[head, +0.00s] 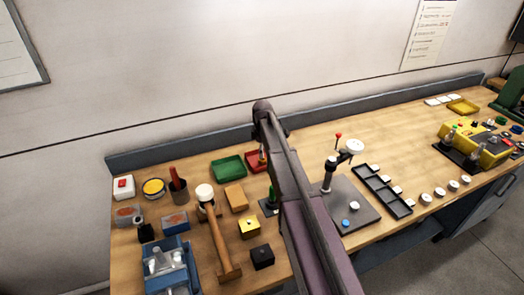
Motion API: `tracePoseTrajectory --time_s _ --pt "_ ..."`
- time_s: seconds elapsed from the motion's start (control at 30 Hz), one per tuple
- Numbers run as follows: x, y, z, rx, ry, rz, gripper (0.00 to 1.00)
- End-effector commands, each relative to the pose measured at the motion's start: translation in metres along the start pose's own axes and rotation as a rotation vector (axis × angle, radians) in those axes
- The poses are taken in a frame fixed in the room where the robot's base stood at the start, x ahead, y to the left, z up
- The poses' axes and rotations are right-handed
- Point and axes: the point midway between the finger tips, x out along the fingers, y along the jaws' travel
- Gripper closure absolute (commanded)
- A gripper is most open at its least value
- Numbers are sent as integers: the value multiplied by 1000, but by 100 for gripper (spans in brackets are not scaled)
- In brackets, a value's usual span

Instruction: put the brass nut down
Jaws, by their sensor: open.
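I cannot make out the brass nut in the head view. My purple-grey arm rises from the bottom edge across the middle of the workbench (405,130), and its dark upper joint stands in front of the wall. I cannot pick out my gripper or its fingertips. The arm hides part of the bench behind it. A red tray (251,162) lies partly behind the arm, with a small upright thing at its right side that is too small to name.
Left of the arm are a green tray (227,167), a hammer (222,242), a yellow block (249,228), a black block (262,257) and a blue bin (187,248). Right are a grey plate (360,212) with a post, a dark slotted rack (372,187) and a yellow machine (490,150).

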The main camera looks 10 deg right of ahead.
Motion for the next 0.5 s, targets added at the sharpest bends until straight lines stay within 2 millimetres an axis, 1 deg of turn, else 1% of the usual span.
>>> tracePoseTrajectory --time_s 0.03,0.5 --pt "-9 0 0 0 0 0 19" --pt "-48 0 0 0 0 0 19"
